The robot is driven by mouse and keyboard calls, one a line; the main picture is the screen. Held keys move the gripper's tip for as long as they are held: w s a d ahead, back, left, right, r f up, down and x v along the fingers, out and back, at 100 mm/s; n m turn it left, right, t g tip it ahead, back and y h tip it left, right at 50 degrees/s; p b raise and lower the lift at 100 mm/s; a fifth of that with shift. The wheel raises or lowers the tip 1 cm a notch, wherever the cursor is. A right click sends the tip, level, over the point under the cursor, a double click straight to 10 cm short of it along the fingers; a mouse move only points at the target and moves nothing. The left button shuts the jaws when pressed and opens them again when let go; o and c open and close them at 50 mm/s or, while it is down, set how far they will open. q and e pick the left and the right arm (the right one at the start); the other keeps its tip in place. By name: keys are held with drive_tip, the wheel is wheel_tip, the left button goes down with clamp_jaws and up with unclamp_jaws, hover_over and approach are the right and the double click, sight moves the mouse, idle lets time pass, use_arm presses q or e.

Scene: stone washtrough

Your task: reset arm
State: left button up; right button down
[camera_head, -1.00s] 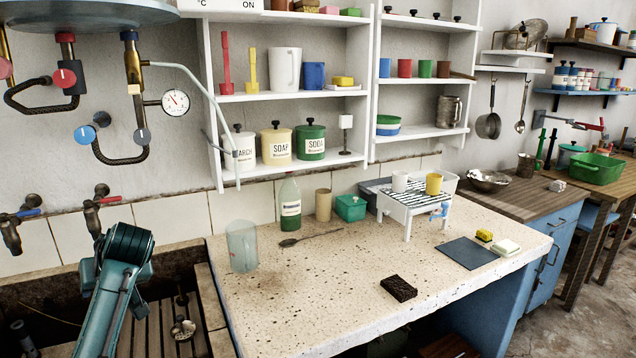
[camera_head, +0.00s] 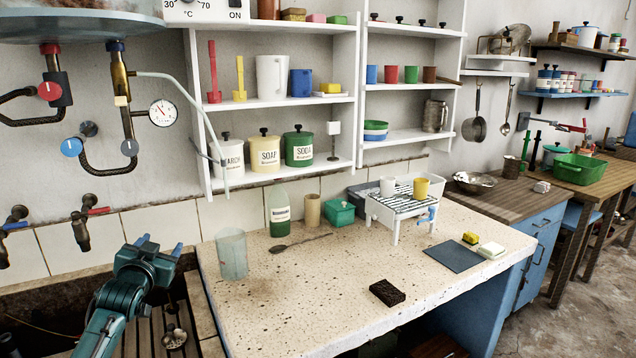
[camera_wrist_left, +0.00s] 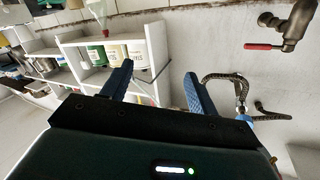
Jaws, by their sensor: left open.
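My left gripper (camera_head: 159,247) is at the lower left of the head view, over the stone trough with its wooden slats. Its two blue fingers stand apart with nothing between them. The left wrist view also shows the open fingers (camera_wrist_left: 158,85), with the shelf and the tiled wall beyond, tilted. The gripper is left of the clear beaker (camera_head: 232,254) and apart from it. My right gripper is in neither view.
The speckled stone counter (camera_head: 320,305) holds a green-labelled bottle (camera_head: 279,208), a spoon, a dark brown block (camera_head: 384,293) and a small white rack with two cups. Brass taps (camera_head: 80,228) and pipes are on the wall near my left arm. The counter's front middle is mostly clear.

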use_arm(q)
drive_tip(key=s+d+f+m+g+h, duration=0.1)
drive_tip(key=s+d+f+g+h, duration=0.1)
drive_tip(key=s+d+f, duration=0.6)
drive_tip(key=s+d+f+g+h, duration=0.1)
drive_tip(key=s+d+f, duration=0.4)
drive_tip(key=s+f, duration=0.55)
drive_tip(key=s+d+f+g, duration=0.1)
drive_tip(key=s+d+f, duration=0.1)
drive_tip(key=s, duration=0.5)
drive_tip(key=s+d+f+g+h, duration=0.1)
drive_tip(key=s+d+f, duration=0.2)
drive_tip(key=s, duration=0.4)
drive_tip(key=s+d+f+g+h, duration=0.1)
drive_tip(key=s+d+f, duration=0.1)
drive_tip(key=s, duration=0.5)
drive_tip(key=shift+d+f+n, duration=0.3)
drive_tip(key=shift+d+f, duration=0.1)
drive_tip(key=shift+d, duration=0.35)
